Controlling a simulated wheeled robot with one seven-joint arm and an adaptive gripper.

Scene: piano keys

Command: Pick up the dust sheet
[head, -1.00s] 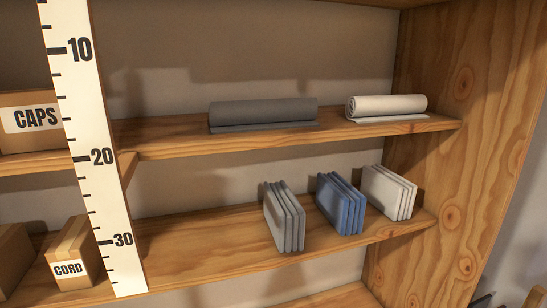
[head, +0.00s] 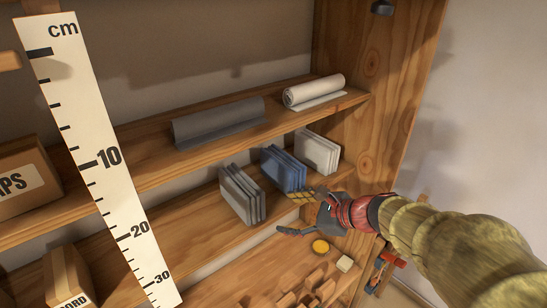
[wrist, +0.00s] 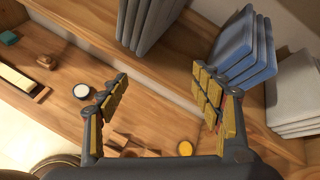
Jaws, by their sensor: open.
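No label marks one item as the dust sheet, and I cannot tell which cloth it is. On the lower shelf, folded cloths stand on edge: grey (head: 241,194), blue (head: 284,168) and white (head: 318,150). On the upper shelf lie a dark grey roll (head: 218,121) and a white roll (head: 314,91). My gripper (head: 287,213) is open and empty, in front of the lower shelf near the blue stack. In the wrist view its fingers (wrist: 160,95) are spread, with the grey stack (wrist: 150,22) beyond, the blue stack (wrist: 248,50) behind the right finger and the white stack (wrist: 296,92) at right.
A white measuring strip (head: 103,157) stands in front of the shelves at left, beside two cardboard boxes (head: 26,183) (head: 68,275). A wooden side panel (head: 372,85) closes the shelves at right. Small wooden blocks (head: 303,292) and a yellow round item (head: 320,246) lie below.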

